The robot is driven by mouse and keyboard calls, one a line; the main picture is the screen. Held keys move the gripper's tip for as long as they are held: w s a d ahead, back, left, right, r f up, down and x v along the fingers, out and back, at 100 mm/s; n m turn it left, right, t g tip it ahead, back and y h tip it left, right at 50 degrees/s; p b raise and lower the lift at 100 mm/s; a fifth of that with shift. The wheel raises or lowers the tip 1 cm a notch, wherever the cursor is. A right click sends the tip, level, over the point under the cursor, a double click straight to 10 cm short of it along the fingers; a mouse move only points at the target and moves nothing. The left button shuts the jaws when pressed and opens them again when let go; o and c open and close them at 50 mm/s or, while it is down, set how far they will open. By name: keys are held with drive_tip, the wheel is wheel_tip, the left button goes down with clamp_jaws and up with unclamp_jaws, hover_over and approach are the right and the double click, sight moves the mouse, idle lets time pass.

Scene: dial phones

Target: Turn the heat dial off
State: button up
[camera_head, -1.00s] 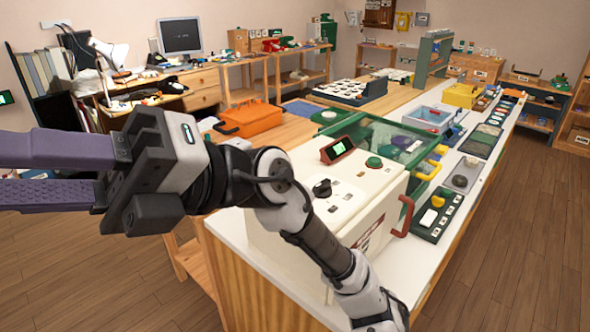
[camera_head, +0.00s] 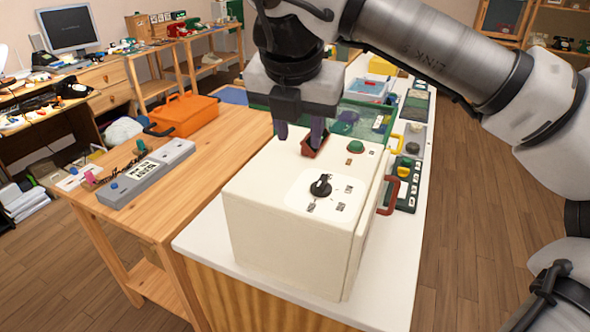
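The dial (camera_head: 321,186) is a black knob on a white plate on top of a cream box (camera_head: 287,235); its small printed marks are too small to read. I take it as the heat dial. My gripper (camera_head: 300,135) hangs over the far part of the box, with its purple fingers pointing down. The fingers are apart, with nothing seen held between them. In the picture the gripper is above and slightly left of the dial, and the dial is in full view. A small red-framed display (camera_head: 312,146) is partly hidden behind a finger.
A green button (camera_head: 355,146) is on the box top, and a red handle (camera_head: 389,195) is on its right side. A green translucent lid (camera_head: 362,120) stands behind. A grey device (camera_head: 147,174) and an orange case (camera_head: 183,115) are on the wooden table at left.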

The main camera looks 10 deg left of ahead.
sight(321, 180)
drive_tip(key=shift+m+h, duration=0.5)
drive_tip(key=p+x, duration=0.1)
drive_tip(key=x, duration=0.3)
drive_tip(key=d+p+x, duration=0.1)
drive_tip(key=x, duration=0.4)
drive_tip(key=p+x, duration=0.1)
drive_tip(key=x, duration=0.3)
drive_tip(key=shift+w+d+f, duration=0.1)
drive_tip(key=shift+w+d, duration=0.35)
clamp_jaws()
